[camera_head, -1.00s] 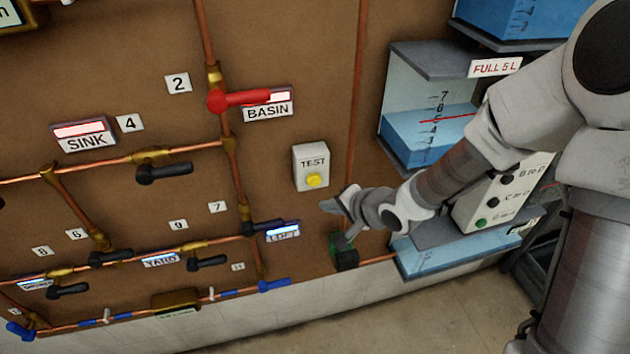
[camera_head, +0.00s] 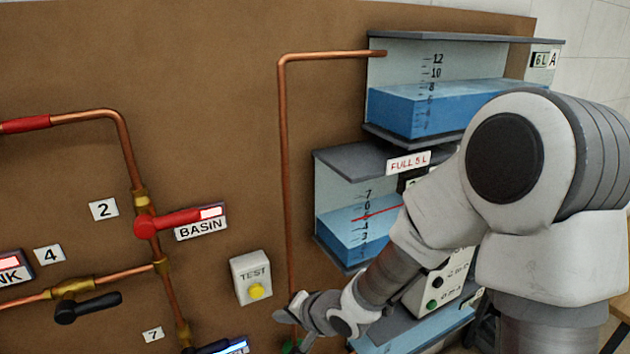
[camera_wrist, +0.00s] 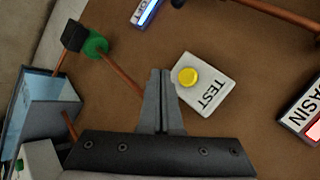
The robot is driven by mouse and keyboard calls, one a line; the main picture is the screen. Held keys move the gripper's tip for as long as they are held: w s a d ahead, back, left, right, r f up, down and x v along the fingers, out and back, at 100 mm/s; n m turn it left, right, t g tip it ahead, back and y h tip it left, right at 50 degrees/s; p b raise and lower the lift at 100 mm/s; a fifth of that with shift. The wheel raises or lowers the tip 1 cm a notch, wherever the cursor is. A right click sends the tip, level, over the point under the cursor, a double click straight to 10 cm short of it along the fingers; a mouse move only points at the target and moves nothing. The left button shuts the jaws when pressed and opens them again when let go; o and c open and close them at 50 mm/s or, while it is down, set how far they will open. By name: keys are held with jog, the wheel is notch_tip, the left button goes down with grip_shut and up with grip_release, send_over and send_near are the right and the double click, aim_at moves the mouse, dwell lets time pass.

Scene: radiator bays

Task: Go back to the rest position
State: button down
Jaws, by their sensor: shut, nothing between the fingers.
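My gripper (camera_head: 290,312) is low in the head view, just below and right of the white TEST box (camera_head: 251,277) with its yellow button (camera_head: 257,290). In the wrist view my gripper (camera_wrist: 160,75) has its fingers together with nothing between them. There the TEST box (camera_wrist: 203,88) and yellow button (camera_wrist: 187,76) lie just right of the fingertips. The wrist view does not clearly show whether the fingers touch the box. My arm reaches in from the right and hides part of the tanks.
A brown panel carries copper pipes (camera_head: 284,180), a red valve handle (camera_head: 170,222) by the BASIN label (camera_head: 201,224), and a black handle (camera_head: 88,306). Water tanks (camera_head: 430,105) stand on shelves at the right. A green fitting (camera_wrist: 95,43) shows in the wrist view.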

jog(key=s+d+r+n+t+h+b, duration=0.1)
jog(key=d+r+h, duration=0.2)
jog(key=d+r, duration=0.35)
jog(key=d+r+n+t+h+b, duration=0.1)
jog(key=d+r+h, duration=0.25)
jog(key=d, duration=0.65)
jog(key=s+d+r+n+g, duration=0.1)
jog(key=s+d+r, duration=0.2)
jog(key=s, duration=0.5)
jog(key=s+d+r+n+g+b, duration=0.1)
jog(key=s+d+r, duration=0.2)
jog(key=s, duration=0.6)
jog(key=shift+s+d+r+h, duration=0.3)
jog(key=shift+d+h, duration=0.15)
jog(key=shift+d, duration=0.2)
jog(key=shift+s, duration=0.15)
